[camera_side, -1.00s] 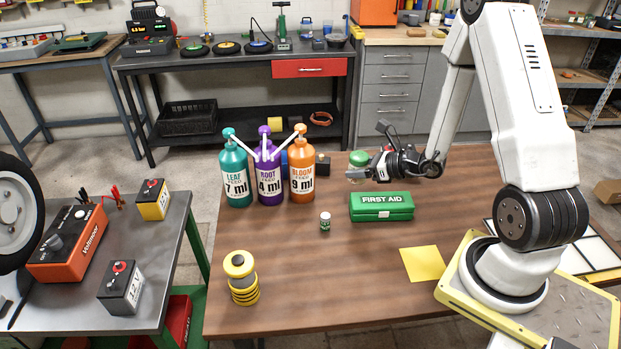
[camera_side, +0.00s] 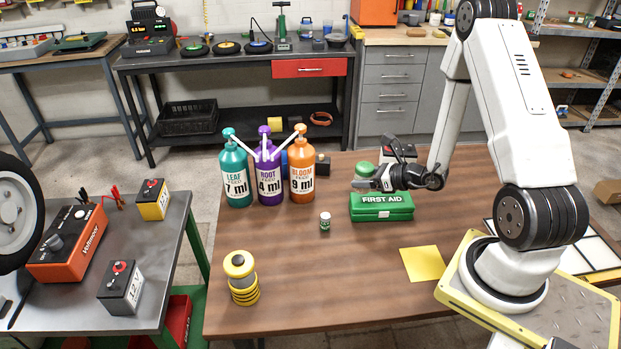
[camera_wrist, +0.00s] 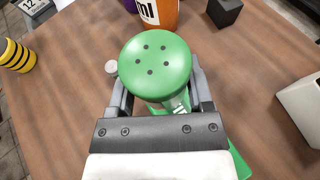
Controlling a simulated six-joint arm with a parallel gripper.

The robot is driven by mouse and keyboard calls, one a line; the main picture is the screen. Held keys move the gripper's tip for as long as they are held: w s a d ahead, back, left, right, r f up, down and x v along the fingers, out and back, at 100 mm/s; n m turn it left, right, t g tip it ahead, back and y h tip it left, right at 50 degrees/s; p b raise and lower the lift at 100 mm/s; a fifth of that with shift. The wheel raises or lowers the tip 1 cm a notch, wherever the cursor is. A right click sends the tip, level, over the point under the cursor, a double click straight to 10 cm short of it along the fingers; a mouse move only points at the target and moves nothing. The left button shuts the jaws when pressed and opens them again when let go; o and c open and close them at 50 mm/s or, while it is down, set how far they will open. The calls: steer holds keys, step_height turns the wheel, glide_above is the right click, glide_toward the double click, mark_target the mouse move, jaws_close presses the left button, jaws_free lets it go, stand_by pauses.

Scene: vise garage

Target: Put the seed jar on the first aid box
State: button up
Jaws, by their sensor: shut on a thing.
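The seed jar has a round green lid with several dark holes; the lid fills the middle of the wrist view (camera_wrist: 157,62) and also shows in the side view (camera_side: 364,169). My gripper (camera_wrist: 160,95) is shut around the jar from both sides and holds it upright. In the side view my gripper (camera_side: 368,184) hides most of the jar's body. The green first aid box (camera_side: 382,213) lies on the wooden table, low and close to the gripper. Part of it shows below the jar in the wrist view (camera_wrist: 241,166). I cannot tell whether the jar touches the box.
A small white-capped bottle (camera_side: 325,221) stands left of the box. Three pump bottles, teal (camera_side: 236,182), purple (camera_side: 269,184) and orange (camera_side: 303,178), stand at the back left. A yellow sheet (camera_side: 422,264) lies in front right. The table's front middle is clear.

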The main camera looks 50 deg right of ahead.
mark_target(363, 190)
steer(key=shift+f, duration=0.3)
steer(key=shift+f, duration=1.65)
steer(key=shift+f, duration=0.1)
steer(key=o, duration=1.3)
steer(key=shift+c, duration=0.2)
steer(key=v, duration=0.7)
steer(key=shift+s, duration=0.25)
steer(key=shift+d, duration=0.1)
